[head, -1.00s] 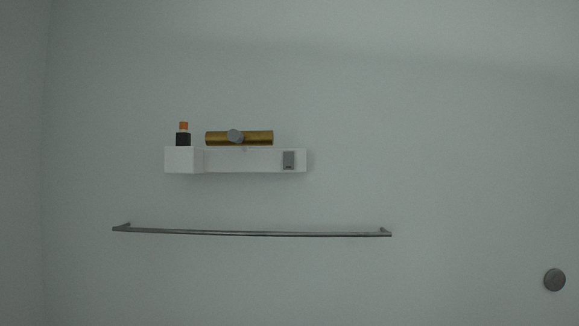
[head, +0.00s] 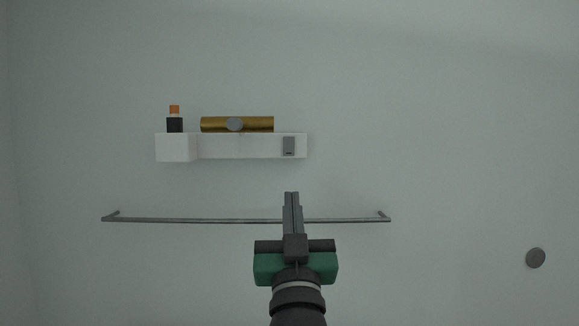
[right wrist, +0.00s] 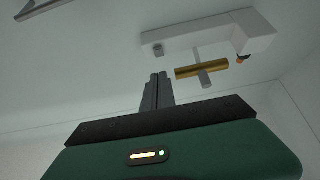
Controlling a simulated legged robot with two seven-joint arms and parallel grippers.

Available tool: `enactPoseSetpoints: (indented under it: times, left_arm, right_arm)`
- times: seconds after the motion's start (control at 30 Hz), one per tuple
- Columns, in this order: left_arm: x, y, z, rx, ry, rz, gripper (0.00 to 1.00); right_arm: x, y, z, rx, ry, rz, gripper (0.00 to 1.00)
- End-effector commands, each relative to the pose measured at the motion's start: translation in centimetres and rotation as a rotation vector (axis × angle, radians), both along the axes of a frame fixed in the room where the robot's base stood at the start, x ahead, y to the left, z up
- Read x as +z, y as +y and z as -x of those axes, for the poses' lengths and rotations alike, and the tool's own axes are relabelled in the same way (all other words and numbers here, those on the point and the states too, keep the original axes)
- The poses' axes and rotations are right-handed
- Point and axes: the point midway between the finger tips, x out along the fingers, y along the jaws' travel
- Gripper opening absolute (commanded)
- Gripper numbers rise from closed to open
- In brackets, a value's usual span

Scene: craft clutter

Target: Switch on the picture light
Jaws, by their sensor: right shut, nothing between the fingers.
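The picture light is a brass cylinder (head: 260,124) with a round grey part (head: 235,125), just above a white wall-mounted bar (head: 225,146). No glow shows on it. A small grey switch plate (head: 289,146) is on the right part of the bar's front. My right gripper (head: 291,195) is shut and empty, pointing up, below the switch plate in the picture and apart from it. In the right wrist view, the shut fingers (right wrist: 158,77) show below the switch plate (right wrist: 158,50), with the brass cylinder (right wrist: 188,73) to their right. My left gripper is not in view.
A dark block with an orange top (head: 174,118) stands on the bar's left end. A thin metal rail (head: 180,220) runs across the wall below, passing behind my right gripper in the head view. A round grey knob (head: 536,258) is on the wall at far right.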

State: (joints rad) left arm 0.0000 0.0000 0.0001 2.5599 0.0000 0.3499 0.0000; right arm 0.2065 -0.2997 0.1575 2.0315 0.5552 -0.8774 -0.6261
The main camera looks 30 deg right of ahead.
Motion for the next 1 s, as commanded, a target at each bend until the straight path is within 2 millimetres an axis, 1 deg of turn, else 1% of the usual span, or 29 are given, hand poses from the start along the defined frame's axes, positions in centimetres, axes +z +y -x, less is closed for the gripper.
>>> enactPoseSetpoints:
  times: [0.03, 0.13, 0.37, 0.47, 0.57, 0.93, 1.0]
  left_arm:
    - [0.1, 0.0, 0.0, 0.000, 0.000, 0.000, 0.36]
    - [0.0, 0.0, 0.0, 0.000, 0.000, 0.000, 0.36]
    - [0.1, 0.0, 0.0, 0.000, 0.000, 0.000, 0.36]
    - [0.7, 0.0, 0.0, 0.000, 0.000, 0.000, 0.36]
    - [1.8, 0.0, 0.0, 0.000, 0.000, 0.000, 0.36]
    - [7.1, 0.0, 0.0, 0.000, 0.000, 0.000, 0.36]
    - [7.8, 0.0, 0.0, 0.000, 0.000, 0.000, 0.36]
  right_arm:
    - [0.6, -0.1, 0.4, -0.010, -0.015, 0.002, 0.00]
    - [0.8, -0.2, 0.6, -0.017, -0.024, 0.004, 0.00]
    - [0.8, -0.2, 0.5, -0.015, -0.021, 0.004, 0.00]
    - [1.4, -0.5, 0.0, -0.015, -0.020, 0.002, 0.00]
    - [2.4, -1.1, -1.1, -0.016, -0.018, 0.003, 0.00]
    - [7.2, -4.6, -6.7, -0.014, -0.018, 0.003, 0.00]
    - [6.7, -5.3, -7.8, -0.015, -0.013, 0.001, 0.00]
